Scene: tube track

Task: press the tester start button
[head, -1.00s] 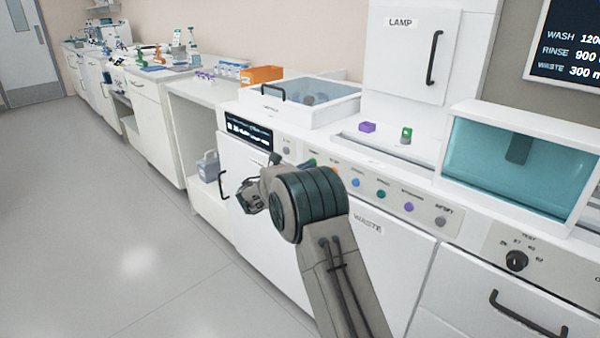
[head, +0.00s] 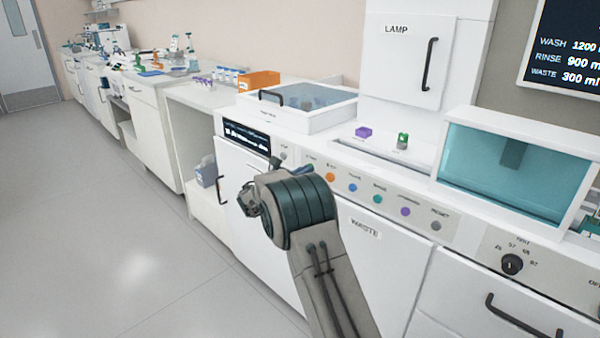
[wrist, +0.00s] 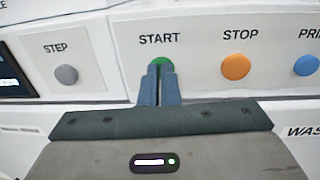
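The green START button (wrist: 160,64) sits on the white panel under its START label in the wrist view. My gripper (wrist: 159,72) has its two blue fingers together, pointing at the button. The fingertips overlap the button's lower part; I cannot tell whether they touch it. In the head view my gripper (head: 278,161) is at the control panel, and my wrist hides the START button or most of it.
Close by are the grey STEP button (wrist: 66,75), orange STOP button (wrist: 236,67) and blue PRIME button (wrist: 306,65). A dark display (head: 246,137) is left of the buttons. A WASTE door (head: 366,229) lies below. Open floor (head: 150,270) is at left.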

